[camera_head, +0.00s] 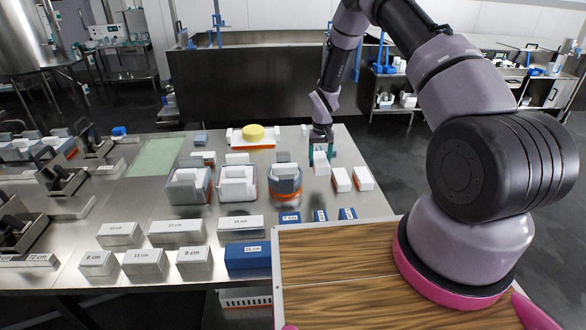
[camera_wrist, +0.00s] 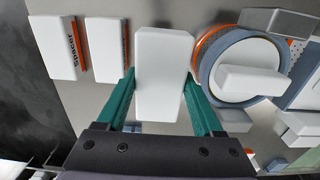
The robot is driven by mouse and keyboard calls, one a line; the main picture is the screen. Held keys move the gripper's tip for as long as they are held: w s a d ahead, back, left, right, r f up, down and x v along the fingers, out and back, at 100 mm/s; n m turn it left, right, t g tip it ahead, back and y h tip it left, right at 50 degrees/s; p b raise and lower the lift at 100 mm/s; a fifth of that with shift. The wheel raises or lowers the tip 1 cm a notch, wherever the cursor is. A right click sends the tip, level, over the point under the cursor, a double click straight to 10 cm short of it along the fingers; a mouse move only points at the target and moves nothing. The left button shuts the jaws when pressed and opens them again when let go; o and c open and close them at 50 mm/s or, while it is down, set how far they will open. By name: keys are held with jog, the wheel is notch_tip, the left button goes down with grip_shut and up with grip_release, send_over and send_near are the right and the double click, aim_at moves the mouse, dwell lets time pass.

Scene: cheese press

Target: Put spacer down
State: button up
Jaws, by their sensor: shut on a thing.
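My gripper (camera_head: 320,150) points down over the metal table, right of its middle. Its teal fingers are shut on a white spacer block (camera_head: 321,168), which also shows between the fingers in the wrist view (camera_wrist: 163,75). Two more white spacers with orange sides, one (camera_head: 340,180) and another (camera_head: 362,179), lie to its right in the head view. In the wrist view they lie to the left, and the outer one (camera_wrist: 57,48) reads "Spacer". I cannot tell whether the held spacer touches the table.
A round mould (camera_head: 284,187) with a white block on top stands close left of the held spacer. Square moulds (camera_head: 237,187) (camera_head: 189,190) stand further left. Labelled metal blocks (camera_head: 177,232) and a blue block (camera_head: 248,257) lie in front. Yellow cheese (camera_head: 253,131) sits behind.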

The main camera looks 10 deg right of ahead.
aim_at(320, 158)
notch_tip(320, 158, down, 8)
jog(key=shift+f, duration=0.15)
dwell(0.3)
jog(key=o, duration=1.5)
jog(key=shift+f, duration=0.1)
notch_tip(320, 158, up, 12)
jog(key=shift+r, duration=0.25)
